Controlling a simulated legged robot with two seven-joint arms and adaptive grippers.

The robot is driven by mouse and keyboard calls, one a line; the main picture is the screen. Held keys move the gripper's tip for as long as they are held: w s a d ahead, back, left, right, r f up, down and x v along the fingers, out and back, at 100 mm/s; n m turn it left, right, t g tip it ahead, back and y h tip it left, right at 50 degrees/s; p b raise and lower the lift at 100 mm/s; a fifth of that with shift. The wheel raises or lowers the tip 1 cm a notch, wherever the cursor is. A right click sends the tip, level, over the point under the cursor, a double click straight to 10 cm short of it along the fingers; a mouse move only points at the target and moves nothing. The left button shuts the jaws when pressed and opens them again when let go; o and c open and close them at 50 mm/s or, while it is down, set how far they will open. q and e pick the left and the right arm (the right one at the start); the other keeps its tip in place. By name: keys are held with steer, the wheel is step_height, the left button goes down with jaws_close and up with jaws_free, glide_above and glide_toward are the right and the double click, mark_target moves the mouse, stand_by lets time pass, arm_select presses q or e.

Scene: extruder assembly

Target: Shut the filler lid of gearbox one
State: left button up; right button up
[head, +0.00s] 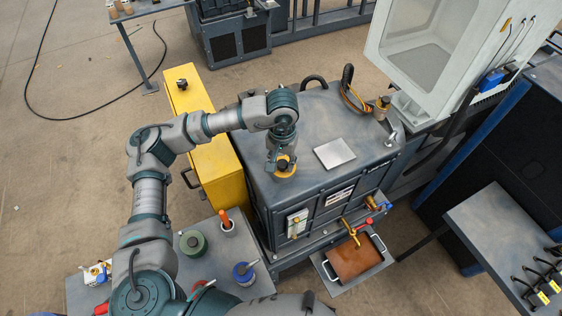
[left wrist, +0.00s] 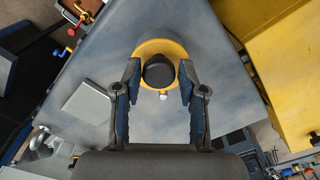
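The gearbox (head: 325,125) is a large dark blue-grey box in the middle of the head view. On its top is the filler with a yellow ring (left wrist: 150,46), which also shows at the gripper in the head view (head: 288,173). A round black part (left wrist: 158,72) sits within the ring, with a small pale knob at its near edge. I cannot tell whether the black part is the lid or the opening. My left gripper (left wrist: 160,70) is open, its fingers on either side of the black part, with no clear contact. My right gripper is not in view.
A light grey square plate (head: 334,153) lies on the gearbox top, right of my left gripper. A yellow cabinet (head: 205,145) stands close on the left. Hoses and a brass fitting (head: 382,104) are at the back right. A brown-filled tray (head: 356,260) sits below the front tap.

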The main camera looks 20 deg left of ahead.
arm_select(q)
steer(key=shift+o, duration=1)
steer(key=shift+a, duration=0.1)
steer(key=shift+r+p, duration=1.6)
steer(key=shift+r, duration=1.9)
step_height(320, 180, up, 12)
steer(key=shift+f, duration=0.1)
